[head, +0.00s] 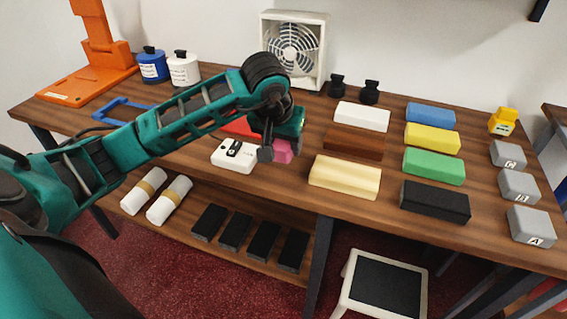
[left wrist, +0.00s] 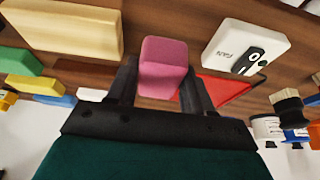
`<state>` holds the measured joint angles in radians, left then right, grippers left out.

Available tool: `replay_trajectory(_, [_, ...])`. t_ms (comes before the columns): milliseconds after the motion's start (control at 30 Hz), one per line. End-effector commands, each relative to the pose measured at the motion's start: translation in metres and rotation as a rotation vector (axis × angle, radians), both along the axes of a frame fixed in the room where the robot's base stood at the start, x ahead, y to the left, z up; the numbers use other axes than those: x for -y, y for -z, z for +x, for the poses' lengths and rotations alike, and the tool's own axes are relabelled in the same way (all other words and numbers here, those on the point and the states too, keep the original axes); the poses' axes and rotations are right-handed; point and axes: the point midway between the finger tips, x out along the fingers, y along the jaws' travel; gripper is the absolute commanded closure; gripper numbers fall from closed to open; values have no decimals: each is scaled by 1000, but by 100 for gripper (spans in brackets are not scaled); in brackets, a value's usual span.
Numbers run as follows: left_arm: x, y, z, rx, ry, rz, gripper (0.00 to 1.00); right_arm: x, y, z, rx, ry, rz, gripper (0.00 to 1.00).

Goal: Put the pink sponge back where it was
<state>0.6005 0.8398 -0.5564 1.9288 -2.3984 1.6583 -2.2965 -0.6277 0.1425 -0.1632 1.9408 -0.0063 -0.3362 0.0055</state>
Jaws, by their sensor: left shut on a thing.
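The pink sponge (head: 283,152) is at the middle of the counter, partly hidden by my left gripper (head: 274,138). In the left wrist view the sponge (left wrist: 165,65) sits between the two dark fingers of the gripper (left wrist: 160,88), which is shut on it. I cannot tell whether the sponge touches the wood or hangs just above it. A red flat thing (head: 240,126) lies behind the gripper, mostly hidden by my arm. My right gripper is not in view.
A white switch box (head: 232,160) stands just left of the sponge. To the right are a cream block (head: 345,176), a brown block (head: 354,142), a white block (head: 362,116) and blue, yellow, green and black blocks. A fan (head: 294,46) stands at the back.

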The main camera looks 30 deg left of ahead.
Motion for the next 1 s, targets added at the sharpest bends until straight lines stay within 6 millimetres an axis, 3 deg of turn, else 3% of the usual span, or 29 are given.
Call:
replay_trajectory(500, [1,58,0,-2,-1,-2,73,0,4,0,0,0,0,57])
replay_trajectory(867, [0,63,0,1,0,0,73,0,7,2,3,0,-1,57])
replay_trajectory(900, [0,62,0,1,0,0,47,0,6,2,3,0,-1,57])
replay_trajectory(1000, [0,62,0,1,0,0,37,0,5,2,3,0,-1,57])
